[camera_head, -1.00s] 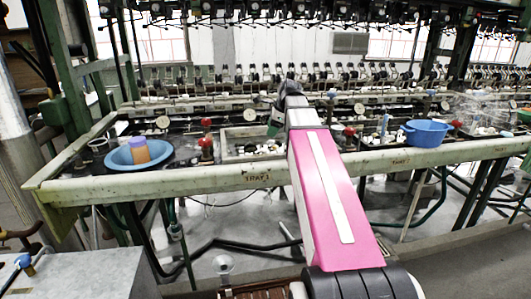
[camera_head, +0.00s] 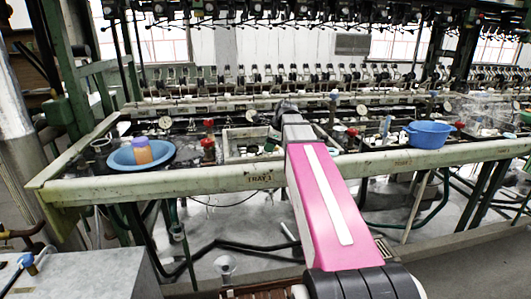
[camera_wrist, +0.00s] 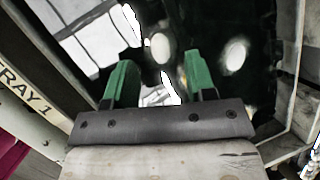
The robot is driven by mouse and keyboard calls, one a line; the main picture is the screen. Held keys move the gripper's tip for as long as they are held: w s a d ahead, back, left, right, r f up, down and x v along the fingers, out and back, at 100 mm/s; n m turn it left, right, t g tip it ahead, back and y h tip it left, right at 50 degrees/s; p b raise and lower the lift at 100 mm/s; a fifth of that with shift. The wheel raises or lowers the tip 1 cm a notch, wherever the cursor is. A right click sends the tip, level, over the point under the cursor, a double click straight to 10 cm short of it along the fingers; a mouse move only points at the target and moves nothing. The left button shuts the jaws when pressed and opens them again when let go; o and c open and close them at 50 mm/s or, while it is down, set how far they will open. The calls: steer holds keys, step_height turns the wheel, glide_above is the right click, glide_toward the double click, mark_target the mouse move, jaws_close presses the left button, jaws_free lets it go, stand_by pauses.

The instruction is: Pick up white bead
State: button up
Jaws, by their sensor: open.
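My gripper (camera_wrist: 160,62) shows in the wrist view with its two green fingers spread apart and nothing held between them. It points down into the dark basin of tray 1 (camera_wrist: 289,90). A pale white oval piece (camera_wrist: 236,54) lies beyond and right of the right finger. A second whitish piece (camera_wrist: 158,46) shows ahead, between the fingers. I cannot tell which of them is the white bead. In the head view my pink arm reaches over the front rail to tray 1 (camera_head: 228,148), and the arm's end mostly hides the fingers and the pieces there.
Another blue basin (camera_head: 428,136) stands at the right. Red-topped valves (camera_head: 208,148) flank tray 1. The long pale front rail (camera_head: 200,181) runs below my arm.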

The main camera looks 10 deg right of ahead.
steer(key=shift+x, duration=1.35)
steer(key=c, duration=0.7)
steer(key=shift+r, duration=0.1)
steer(key=shift+w+r, duration=0.1)
steer(key=shift+r, duration=0.4)
step_height(320, 180, up, 3)
steer(key=shift+f, duration=0.2)
steer(key=s+a+r, duration=0.6)
steer(key=a+r, duration=0.1)
steer(key=a, duration=0.2)
steer(key=shift+s+a, duration=0.2)
steer(key=shift+a, duration=0.15)
